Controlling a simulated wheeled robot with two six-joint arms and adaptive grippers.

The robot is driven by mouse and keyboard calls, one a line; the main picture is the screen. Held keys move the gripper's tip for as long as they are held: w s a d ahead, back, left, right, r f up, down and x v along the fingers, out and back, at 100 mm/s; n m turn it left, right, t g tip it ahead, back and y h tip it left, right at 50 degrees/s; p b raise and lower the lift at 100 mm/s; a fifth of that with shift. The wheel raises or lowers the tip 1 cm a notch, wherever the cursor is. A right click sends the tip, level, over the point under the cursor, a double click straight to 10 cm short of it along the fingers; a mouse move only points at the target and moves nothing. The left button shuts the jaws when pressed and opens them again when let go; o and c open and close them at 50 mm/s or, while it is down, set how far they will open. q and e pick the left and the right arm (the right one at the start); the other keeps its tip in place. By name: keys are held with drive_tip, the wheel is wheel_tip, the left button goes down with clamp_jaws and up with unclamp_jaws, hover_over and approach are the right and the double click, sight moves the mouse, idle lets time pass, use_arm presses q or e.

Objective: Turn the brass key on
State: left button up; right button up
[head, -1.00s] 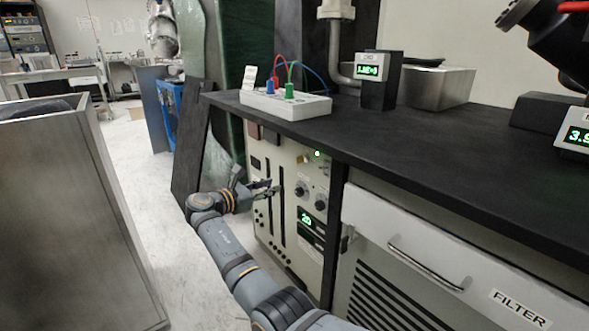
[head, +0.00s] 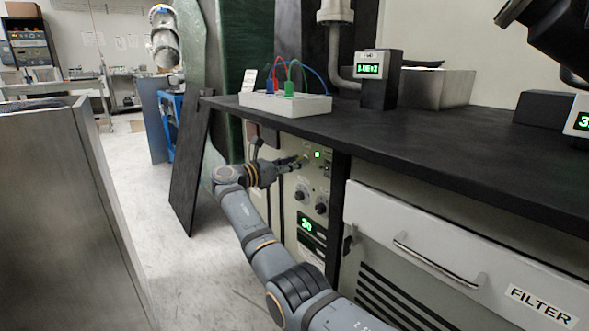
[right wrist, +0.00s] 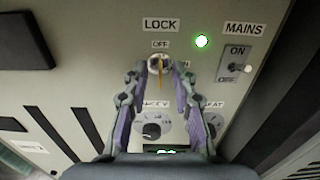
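The brass key (right wrist: 160,72) sits in the round lock under the LOCK label in the right wrist view. Its thin grip stands upright in the picture, in line with the OFF mark above it. My right gripper (right wrist: 160,75) is open, with one finger on each side of the key and a visible gap to it on both sides. In the head view my right gripper (head: 297,161) is at the upper part of the cream panel (head: 288,213), and it largely hides the key there. My left gripper is not in view.
A lit green lamp (right wrist: 201,41) and the MAINS toggle switch (right wrist: 238,67) are right of the lock. Two knobs, one here (right wrist: 152,130), lie below it, partly behind my fingers. The black worktop (head: 430,135) overhangs the panel. A FILTER drawer (head: 440,260) is to the right.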

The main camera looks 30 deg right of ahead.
drive_tip(key=shift+d, duration=0.15)
clamp_jaws()
drive_tip(key=shift+s+f+m+p, duration=0.1)
drive_tip(key=shift+m+p, duration=0.95)
drive_tip(key=shift+m, duration=3.4)
drive_tip(key=shift+f+m+p, duration=0.1)
drive_tip(key=shift+m+p, duration=0.9)
drive_tip(key=shift+m, duration=3.45)
